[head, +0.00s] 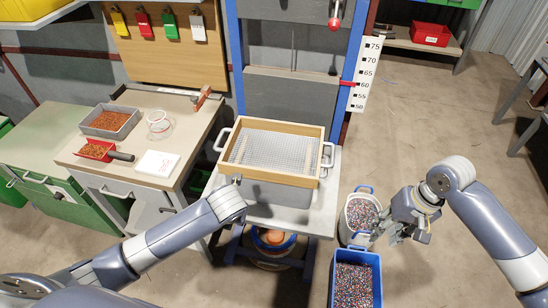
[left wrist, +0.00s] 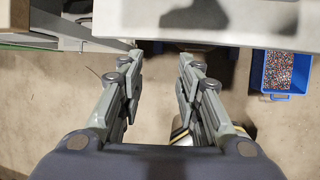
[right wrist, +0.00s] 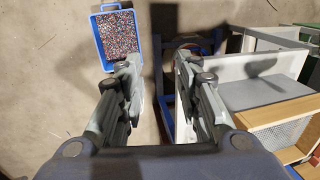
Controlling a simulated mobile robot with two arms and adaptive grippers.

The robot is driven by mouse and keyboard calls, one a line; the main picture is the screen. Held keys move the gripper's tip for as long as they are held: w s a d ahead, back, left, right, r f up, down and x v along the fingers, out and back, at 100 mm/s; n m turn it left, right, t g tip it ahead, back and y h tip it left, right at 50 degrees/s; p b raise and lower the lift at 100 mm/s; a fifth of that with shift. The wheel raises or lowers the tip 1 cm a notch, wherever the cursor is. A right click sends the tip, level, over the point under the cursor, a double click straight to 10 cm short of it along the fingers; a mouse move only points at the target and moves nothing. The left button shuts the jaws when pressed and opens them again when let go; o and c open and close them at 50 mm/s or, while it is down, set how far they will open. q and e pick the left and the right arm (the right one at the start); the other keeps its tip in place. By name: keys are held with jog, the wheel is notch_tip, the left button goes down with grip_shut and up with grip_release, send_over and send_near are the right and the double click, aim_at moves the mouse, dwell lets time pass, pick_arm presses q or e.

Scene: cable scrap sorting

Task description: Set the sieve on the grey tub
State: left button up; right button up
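The sieve (head: 275,130) has a light wooden frame and a wire mesh bottom. It appears to rest level on the grey tub (head: 285,195), whose front wall shows just below the frame. Pale loop handles show at its left and right sides. The sieve's frame (right wrist: 275,112) also shows at the right of the right wrist view. My right gripper (head: 405,228) is open and empty, right of the tub above the floor bins. My left gripper (left wrist: 160,72) is open and empty in the left wrist view, in front of the table edge. My own arm hides it in the head view.
The tub stands on a pale table (head: 300,220) before a blue-framed press. A blue crate of granules (head: 357,285) and a grey bin (head: 361,212) stand on the floor at the right. A workbench (head: 100,155) at the left holds a tray, a red scoop and a jar.

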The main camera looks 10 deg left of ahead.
jog(key=shift+d+r, duration=0.15)
jog(key=shift+r, duration=0.7)
jog(key=shift+d+r, duration=0.15)
jog(key=shift+r, duration=0.7)
pick_arm(q)
jog(key=shift+f, duration=0.1)
pick_arm(e)
jog(key=shift+w+f, duration=0.1)
